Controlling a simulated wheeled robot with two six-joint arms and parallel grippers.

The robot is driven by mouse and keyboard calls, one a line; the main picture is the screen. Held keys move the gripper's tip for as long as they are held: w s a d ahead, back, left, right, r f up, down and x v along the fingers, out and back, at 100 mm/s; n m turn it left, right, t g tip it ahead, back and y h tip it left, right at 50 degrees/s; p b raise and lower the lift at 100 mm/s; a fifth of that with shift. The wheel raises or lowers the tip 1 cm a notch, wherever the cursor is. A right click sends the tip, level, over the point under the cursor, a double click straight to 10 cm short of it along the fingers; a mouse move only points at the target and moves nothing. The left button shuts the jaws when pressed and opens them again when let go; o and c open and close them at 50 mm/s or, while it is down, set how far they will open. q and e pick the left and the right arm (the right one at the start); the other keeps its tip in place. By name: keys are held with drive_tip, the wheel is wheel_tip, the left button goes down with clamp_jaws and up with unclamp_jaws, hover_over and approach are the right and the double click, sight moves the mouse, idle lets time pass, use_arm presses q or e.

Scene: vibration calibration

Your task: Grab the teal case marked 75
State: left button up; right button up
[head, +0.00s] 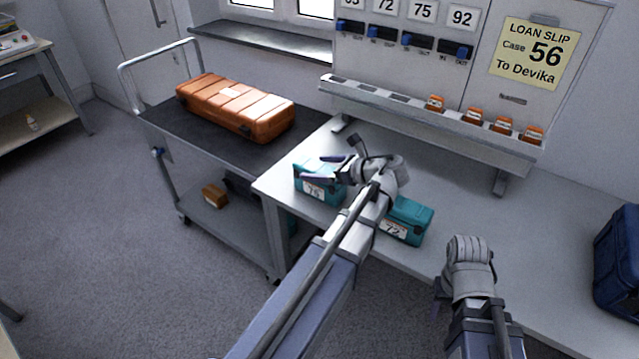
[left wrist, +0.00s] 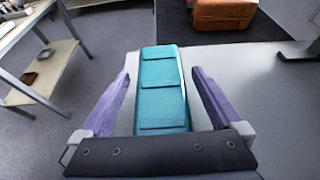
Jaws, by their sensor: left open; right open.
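The teal case with a label that looks like 75 (head: 314,191) stands at the near left corner of the table (head: 277,186). My left gripper (head: 327,169) is open at that case's top. In the left wrist view the teal case (left wrist: 163,90) lies between the two spread purple fingers (left wrist: 161,95), with gaps on both sides. A second teal case marked 72 (head: 407,222) stands to the right on the table, partly hidden by my left arm. My right gripper (head: 440,297) is open and appears empty by the table's front edge; its fingers are mostly hidden.
An orange case (head: 235,105) lies on the cart's dark top, left of the table. A rack (head: 430,115) with small orange items stands at the table's back, below numbered switches and a loan slip for case 56 (head: 534,52). A blue case (head: 618,260) stands at the right.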

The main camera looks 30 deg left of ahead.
use_arm(q)
clamp_jaws()
idle(0.8)
drive_tip(key=shift+r, duration=0.1)
